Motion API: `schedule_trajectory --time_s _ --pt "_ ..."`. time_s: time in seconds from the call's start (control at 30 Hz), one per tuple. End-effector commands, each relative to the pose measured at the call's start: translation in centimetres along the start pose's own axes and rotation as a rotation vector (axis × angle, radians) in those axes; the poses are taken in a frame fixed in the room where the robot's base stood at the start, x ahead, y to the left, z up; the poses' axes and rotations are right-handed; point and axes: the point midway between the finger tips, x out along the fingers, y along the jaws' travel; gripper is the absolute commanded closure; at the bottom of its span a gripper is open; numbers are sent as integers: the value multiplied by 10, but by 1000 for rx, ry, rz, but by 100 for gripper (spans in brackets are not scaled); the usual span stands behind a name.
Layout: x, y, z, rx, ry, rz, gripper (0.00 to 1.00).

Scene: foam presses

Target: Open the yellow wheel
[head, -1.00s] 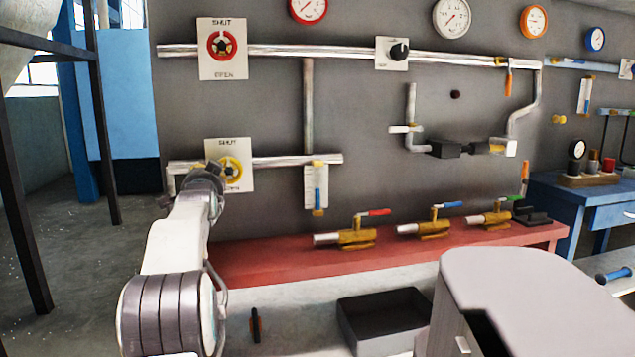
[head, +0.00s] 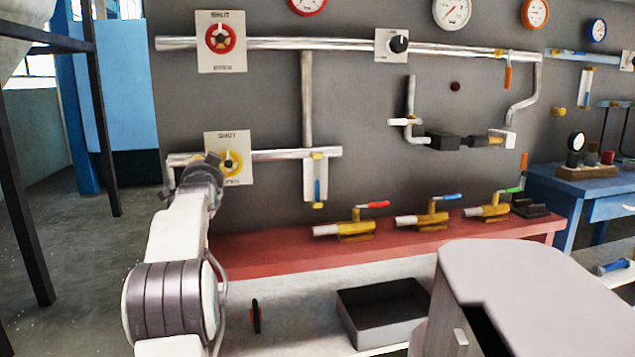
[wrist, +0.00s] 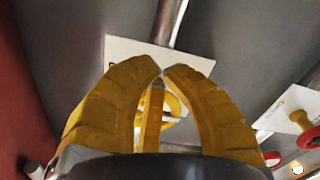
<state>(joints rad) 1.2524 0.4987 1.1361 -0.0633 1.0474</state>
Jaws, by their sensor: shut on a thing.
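The yellow wheel (head: 233,166) sits on a white plate (head: 242,143) on the grey wall, at the left end of the lower pipe. The plate reads SHUT above the wheel and OPEN below, the latter partly covered. My gripper (head: 215,165) is at the wheel's left side and hides part of it in the head view. In the wrist view its yellow fingers (wrist: 162,72) arch together, tips almost meeting, with the yellow wheel (wrist: 173,103) partly showing behind them. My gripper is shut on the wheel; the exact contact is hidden. The wheel's exact turn is hard to read.
A red wheel (head: 220,38) on a similar plate is above. A red bench (head: 280,250) with several brass valves runs below. A black tray (head: 385,312) is on the lower shelf.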

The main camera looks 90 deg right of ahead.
Motion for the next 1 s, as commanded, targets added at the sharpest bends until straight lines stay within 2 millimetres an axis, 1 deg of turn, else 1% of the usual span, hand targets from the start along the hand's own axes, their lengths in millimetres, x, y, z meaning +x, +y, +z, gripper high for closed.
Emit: schedule_trajectory --time_s 0.03,0.17,0.4,0.6,0.77,1.0 --pt "-2 -4 3 -1 -1 -10 100" --pt "-12 -1 4 -1 -2 -10 100" --pt "-38 1 4 0 -1 -7 100" --pt "-54 0 3 0 -2 -5 100" --pt "-59 0 2 0 -3 -2 100" --pt "-60 -1 2 0 -3 -2 100"
